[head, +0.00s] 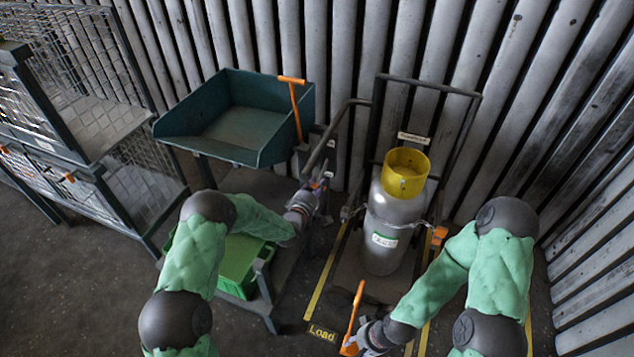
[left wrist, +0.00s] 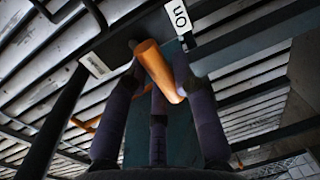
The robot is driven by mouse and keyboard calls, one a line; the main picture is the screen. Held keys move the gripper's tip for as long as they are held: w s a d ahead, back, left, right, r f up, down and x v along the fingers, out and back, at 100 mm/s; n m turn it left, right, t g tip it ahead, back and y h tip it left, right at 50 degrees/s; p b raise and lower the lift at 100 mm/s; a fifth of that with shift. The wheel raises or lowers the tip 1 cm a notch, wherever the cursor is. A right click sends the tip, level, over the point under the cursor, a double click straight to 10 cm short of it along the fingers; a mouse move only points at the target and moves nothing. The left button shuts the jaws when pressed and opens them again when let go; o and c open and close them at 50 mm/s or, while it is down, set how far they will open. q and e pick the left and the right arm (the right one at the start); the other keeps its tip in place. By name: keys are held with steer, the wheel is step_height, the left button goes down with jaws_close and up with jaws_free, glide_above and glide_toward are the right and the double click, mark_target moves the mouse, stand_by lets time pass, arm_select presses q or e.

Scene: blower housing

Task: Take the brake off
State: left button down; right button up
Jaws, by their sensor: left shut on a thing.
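My left gripper (head: 318,190) is beside the grey cart under the green tray, low near the wall. In the left wrist view its fingers (left wrist: 158,85) are closed around a short orange handle (left wrist: 160,70). A white label reading "On" (left wrist: 180,16) sits just beyond the handle. In the head view the gripped handle is mostly hidden by the fingers. My right gripper (head: 366,338) is at the bottom, next to an orange lever (head: 355,308) standing at the front of the cylinder trolley. Whether its fingers hold the lever is unclear.
A grey gas cylinder (head: 386,235) with a yellow collar (head: 405,175) stands chained on a trolley (head: 428,88). A green tray (head: 235,125) has a tall orange lever (head: 293,100) at its right. A green crate (head: 238,262) is below. Wire cages (head: 75,85) stand left.

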arm_select(q)
steer(key=shift+w+a+r+g+y+p, duration=0.1)
steer(key=shift+a+r+g+p, duration=0.1)
steer(key=shift+r+p, duration=0.2)
steer(key=shift+s+a+r+g+y+p, duration=0.15)
steer(key=shift+r+g+p, duration=0.1)
steer(key=shift+r, duration=0.2)
steer(key=shift+w+a+r+g+y+p, duration=0.1)
steer(key=shift+w+a+r+g+p, duration=0.1)
steer(key=shift+r+p, duration=0.2)
steer(key=shift+a+r+g+p, duration=0.15)
steer(key=shift+r+g+p, duration=0.25)
steer(key=shift+g, duration=0.15)
steer(key=shift+a+r, duration=0.1)
steer(key=shift+r, duration=0.45)
steer(key=shift+s+d+r, duration=0.2)
steer(key=shift+d+r, duration=0.2)
steer(key=shift+d, duration=0.05)
arm_select(e)
steer(key=shift+r, duration=1.85)
